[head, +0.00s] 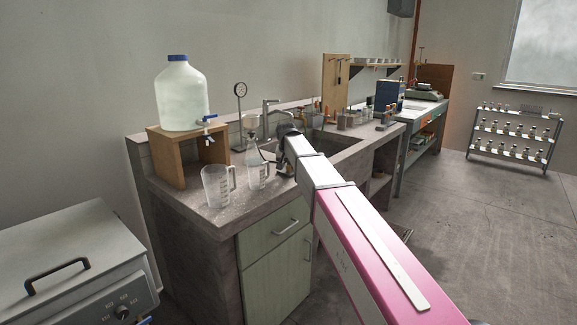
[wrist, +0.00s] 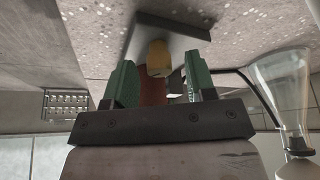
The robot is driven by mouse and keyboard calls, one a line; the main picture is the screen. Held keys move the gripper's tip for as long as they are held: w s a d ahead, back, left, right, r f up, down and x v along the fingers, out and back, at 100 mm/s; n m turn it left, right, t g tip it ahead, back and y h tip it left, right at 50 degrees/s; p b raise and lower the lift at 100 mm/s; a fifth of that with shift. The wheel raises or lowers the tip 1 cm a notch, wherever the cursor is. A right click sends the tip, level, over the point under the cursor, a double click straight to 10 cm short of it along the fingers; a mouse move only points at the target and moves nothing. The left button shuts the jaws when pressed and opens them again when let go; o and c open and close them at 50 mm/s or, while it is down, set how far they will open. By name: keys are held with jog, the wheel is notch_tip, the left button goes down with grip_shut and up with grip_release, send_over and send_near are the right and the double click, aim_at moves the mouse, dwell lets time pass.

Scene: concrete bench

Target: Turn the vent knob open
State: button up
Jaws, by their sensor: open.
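A rounded yellow piece (wrist: 158,57), possibly the vent knob, shows in the wrist view in front of a flat grey plate (wrist: 183,28). My gripper (wrist: 160,68) is open, with one green finger on each side of the yellow piece. Gaps show between it and the fingers, so it does not look held. In the head view my gripper (head: 286,162) is at the bench's sink end, beside a clear flask (head: 253,156). My own arm hides most of the gripper there, and I cannot make out the knob.
Two clear beakers (head: 216,187) (head: 258,172) stand near the bench's front edge. A white jug (head: 181,98) with a blue-handled tap sits on a wooden stand (head: 166,158). In the wrist view the flask (wrist: 281,88) is close on the right. A tap (head: 268,115) rises behind.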

jog(key=c, duration=0.9)
jog(key=shift+c, duration=0.2)
jog(key=shift+d+n, duration=0.1)
jog(key=shift+n, duration=0.2)
jog(key=n+y, duration=0.1)
jog(key=n, duration=0.1)
jog(key=shift+n, duration=0.3)
jog(key=shift+d+n+g+y, duration=0.15)
jog(key=shift+n+y, duration=0.3)
jog(key=shift+n, duration=0.55)
jog(key=shift+a+n+g+y, duration=0.15)
jog(key=shift+n+y, duration=0.3)
jog(key=shift+n, duration=0.55)
jog(key=shift+d, duration=0.1)
jog(key=o, duration=0.9)
